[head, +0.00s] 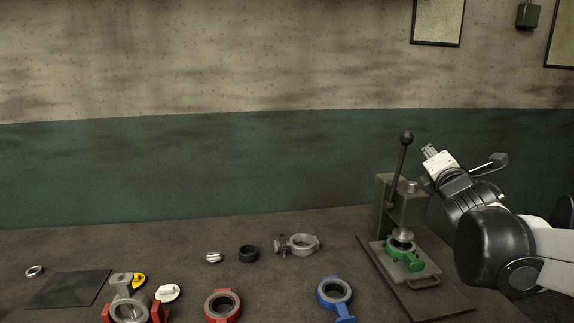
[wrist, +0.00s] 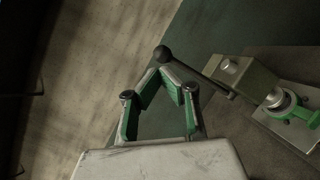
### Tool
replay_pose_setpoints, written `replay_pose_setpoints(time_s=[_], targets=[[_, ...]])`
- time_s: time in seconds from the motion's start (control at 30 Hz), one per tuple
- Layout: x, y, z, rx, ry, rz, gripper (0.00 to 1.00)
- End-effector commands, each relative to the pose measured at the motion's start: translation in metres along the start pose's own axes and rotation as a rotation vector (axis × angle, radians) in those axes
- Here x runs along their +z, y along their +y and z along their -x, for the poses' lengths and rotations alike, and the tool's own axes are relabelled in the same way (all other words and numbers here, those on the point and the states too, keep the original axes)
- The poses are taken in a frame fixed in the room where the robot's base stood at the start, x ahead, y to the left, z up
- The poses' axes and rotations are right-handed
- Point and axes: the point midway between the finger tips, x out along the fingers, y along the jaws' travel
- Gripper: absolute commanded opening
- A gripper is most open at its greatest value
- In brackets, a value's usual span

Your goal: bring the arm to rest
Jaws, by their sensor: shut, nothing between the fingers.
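My gripper (head: 430,151) is raised at the right in the head view, beside the press and clear of the bench. Its fingers also show in the wrist view (wrist: 165,76), with the tips drawn together and nothing between them. My arm reaches in from the right edge. The green press (head: 407,208) stands just left of and below my arm, with its black-knobbed lever upright. A green valve body (head: 404,248) sits under the press ram. In the wrist view the lever knob (wrist: 163,53) appears just beyond the fingertips; whether they touch cannot be told.
On the bench are a blue valve ring (head: 345,313), a red one (head: 208,311), a grey one (head: 303,243), a black ring (head: 249,253) and a dark mat (head: 68,289). A grey body sits in a red fixture (head: 159,313). The air above the bench's left and middle is free.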

Motion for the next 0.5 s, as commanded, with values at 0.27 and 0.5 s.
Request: replay_pose_setpoints(time_s=[0.27,0.5], targets=[[-0.05,-0.036,0.091,-0.352,0.011,-0.791,0.0],[-0.118,-0.071,0.193,-0.73,-0.079,-1.414,0.0]])
